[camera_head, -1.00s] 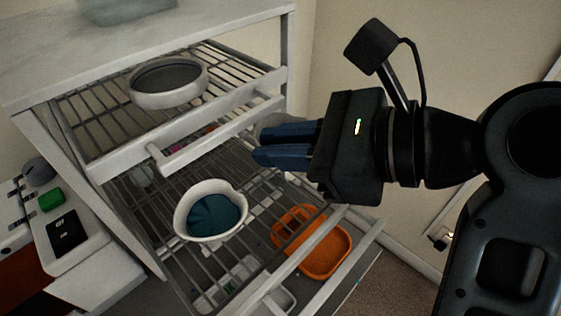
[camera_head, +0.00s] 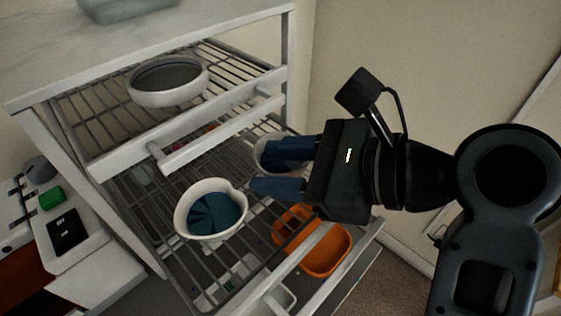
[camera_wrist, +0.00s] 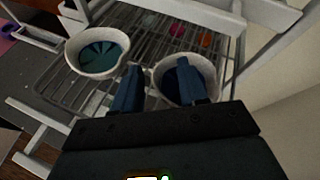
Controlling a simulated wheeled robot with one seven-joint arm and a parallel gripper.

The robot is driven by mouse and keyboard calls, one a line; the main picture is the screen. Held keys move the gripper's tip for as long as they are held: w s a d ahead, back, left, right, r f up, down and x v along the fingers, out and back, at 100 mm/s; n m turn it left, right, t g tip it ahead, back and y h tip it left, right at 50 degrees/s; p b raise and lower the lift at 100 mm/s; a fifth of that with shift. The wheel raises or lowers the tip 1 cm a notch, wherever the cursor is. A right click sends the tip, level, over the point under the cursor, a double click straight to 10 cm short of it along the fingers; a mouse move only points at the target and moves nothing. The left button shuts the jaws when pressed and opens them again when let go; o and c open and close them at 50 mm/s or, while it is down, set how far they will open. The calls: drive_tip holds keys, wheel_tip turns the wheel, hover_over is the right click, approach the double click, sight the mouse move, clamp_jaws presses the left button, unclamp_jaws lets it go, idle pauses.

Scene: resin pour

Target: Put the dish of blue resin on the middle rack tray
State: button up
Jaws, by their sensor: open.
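A white dish with dark blue contents (camera_head: 262,158) stands on the pulled-out middle rack tray (camera_head: 165,215), partly hidden by my fingers. It also shows in the wrist view (camera_wrist: 159,88), its inside partly covered by the right finger. My gripper (camera_head: 268,170) is open at this dish. In the wrist view my gripper (camera_wrist: 160,82) has one finger left of the dish and the other overlapping its inside. I cannot tell whether either finger touches it. A second white dish with streaked teal resin (camera_head: 212,212) stands on the same tray, to the left.
A white dish with grey contents (camera_head: 167,84) stands on the upper rack tray (camera_head: 105,160). Orange containers (camera_head: 325,252) lie below the middle tray. A bench with a green item (camera_head: 51,198) stands at left. A wall rises behind the rack at right.

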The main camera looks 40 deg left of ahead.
drive_tip(key=v, duration=1.2)
idle(1.1)
